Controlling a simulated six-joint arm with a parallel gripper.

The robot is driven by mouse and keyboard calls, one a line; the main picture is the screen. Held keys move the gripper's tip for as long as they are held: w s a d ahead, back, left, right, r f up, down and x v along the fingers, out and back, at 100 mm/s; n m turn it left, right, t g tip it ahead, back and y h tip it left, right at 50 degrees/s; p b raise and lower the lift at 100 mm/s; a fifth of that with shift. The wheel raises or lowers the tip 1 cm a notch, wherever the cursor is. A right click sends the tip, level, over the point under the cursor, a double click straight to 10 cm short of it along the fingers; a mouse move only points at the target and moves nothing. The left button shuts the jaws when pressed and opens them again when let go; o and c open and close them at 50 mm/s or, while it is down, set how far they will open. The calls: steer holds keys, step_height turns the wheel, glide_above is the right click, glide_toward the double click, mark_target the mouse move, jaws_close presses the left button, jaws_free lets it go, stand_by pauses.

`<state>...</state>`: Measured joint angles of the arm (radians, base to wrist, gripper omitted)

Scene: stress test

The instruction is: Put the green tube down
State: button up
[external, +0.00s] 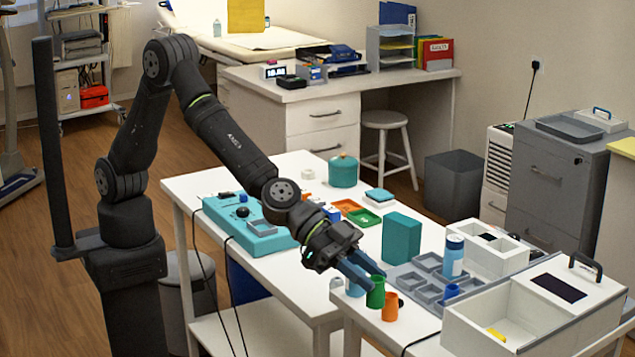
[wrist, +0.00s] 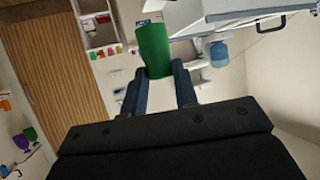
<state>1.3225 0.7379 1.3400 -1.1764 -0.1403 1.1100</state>
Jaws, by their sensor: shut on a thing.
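The green tube (external: 375,293) is upright or nearly so, between the blue fingers of my gripper (external: 366,274), near the left edge of the front white table. In the wrist view, the green tube (wrist: 153,48) sits between the fingertips of my gripper (wrist: 160,68), which are shut on it. It extends beyond the tips. I cannot tell whether its lower end touches the table.
An orange tube (external: 390,307) stands just right of the green tube. A light blue object (external: 355,288) is partly hidden behind the fingers. A grey compartment tray (external: 412,283), a blue bottle (external: 453,256) and a white box (external: 478,330) are to the right.

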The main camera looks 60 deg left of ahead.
steer(key=shift+s+a+r, duration=0.1)
steer(key=shift+s+r, duration=0.2)
steer(key=shift+s, duration=0.25)
